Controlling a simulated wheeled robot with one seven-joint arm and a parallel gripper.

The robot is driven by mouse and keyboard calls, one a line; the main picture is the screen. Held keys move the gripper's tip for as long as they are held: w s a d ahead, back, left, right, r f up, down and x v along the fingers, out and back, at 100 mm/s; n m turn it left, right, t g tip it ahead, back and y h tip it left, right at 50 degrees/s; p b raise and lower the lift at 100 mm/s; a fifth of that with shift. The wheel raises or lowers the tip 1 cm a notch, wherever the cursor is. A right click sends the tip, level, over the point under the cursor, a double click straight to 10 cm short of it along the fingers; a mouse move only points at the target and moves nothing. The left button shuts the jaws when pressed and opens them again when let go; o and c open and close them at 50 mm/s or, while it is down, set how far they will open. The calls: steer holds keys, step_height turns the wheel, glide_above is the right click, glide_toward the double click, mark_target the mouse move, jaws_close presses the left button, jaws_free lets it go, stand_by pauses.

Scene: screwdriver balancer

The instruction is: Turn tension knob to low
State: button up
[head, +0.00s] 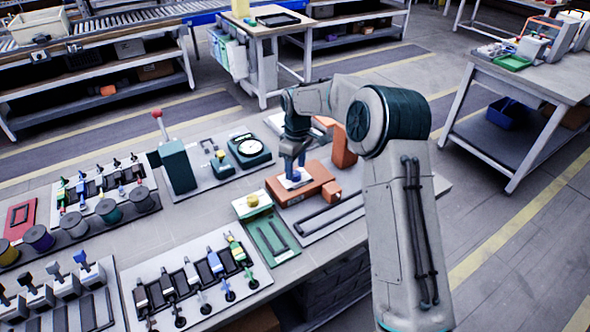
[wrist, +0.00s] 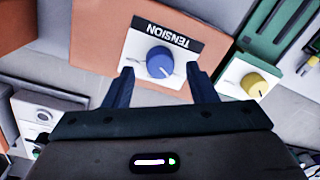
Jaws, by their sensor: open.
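The blue tension knob (wrist: 160,62) sits on a white plate (wrist: 140,48) under a black label reading TENSION (wrist: 168,33), upside down in the wrist view. Its white pointer line faces the lower right there. The plate is on an orange-brown housing (head: 301,184), seen on the bench in the head view. My gripper (wrist: 158,82) is open, with one blue finger on each side below the knob in the wrist view. I cannot tell whether a finger touches it. In the head view my gripper (head: 293,172) is over the housing, pointing down, and mostly hides the knob.
A yellow knob (wrist: 255,84) on a white plate beside a green panel is close by on the right in the wrist view. An orange upright block (head: 341,146) stands just behind the housing. A dial gauge (head: 249,149) and a teal block (head: 177,166) stand to the left.

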mark_target(296, 171)
step_height(296, 171, up, 12)
steer(key=shift+w, duration=0.25)
steer(key=shift+d, duration=0.1)
